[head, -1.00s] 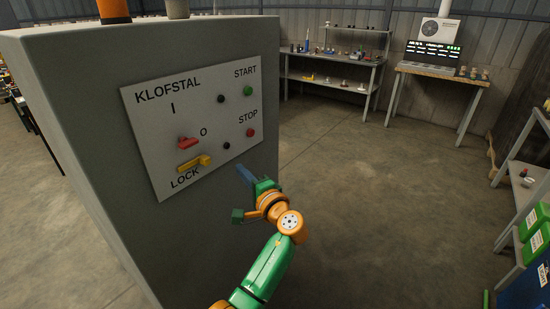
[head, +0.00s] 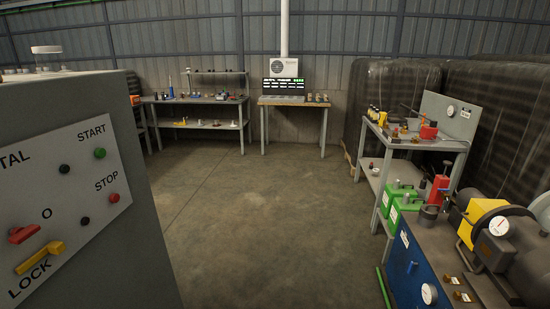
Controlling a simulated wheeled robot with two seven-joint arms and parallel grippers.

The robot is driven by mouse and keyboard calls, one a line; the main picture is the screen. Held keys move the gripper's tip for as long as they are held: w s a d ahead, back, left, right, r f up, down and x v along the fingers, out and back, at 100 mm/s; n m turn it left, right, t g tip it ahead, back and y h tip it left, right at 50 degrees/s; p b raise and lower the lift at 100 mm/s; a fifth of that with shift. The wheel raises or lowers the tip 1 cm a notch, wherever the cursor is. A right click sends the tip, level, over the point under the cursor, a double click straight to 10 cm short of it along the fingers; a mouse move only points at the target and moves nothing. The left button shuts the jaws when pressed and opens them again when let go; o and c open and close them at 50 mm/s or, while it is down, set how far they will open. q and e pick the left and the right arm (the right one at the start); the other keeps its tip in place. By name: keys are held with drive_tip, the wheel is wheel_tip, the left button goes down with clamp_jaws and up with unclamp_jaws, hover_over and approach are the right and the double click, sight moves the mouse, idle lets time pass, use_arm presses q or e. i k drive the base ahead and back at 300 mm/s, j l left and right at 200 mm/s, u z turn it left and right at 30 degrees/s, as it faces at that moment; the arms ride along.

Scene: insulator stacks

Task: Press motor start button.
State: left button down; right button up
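The green START button (head: 99,153) sits at the upper right of the white panel (head: 70,205) on a grey cabinet (head: 150,235) at the left of the head view. The red STOP button (head: 114,198) is below it. A black round fitting stands to the left of each button. The red switch handle (head: 24,233) and the yellow LOCK lever (head: 40,257) are lower left on the panel. The panel's left part is cut off by the frame edge. Neither of my grippers is in view.
A blue machine bench (head: 415,265) with a motor and gauges stands at the right. Behind it is a shelf table (head: 430,145) with green canisters (head: 400,200). Workbenches line the back wall. The concrete floor (head: 260,220) in the middle is clear.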

sight(100, 153)
drive_tip(key=u, duration=1.45)
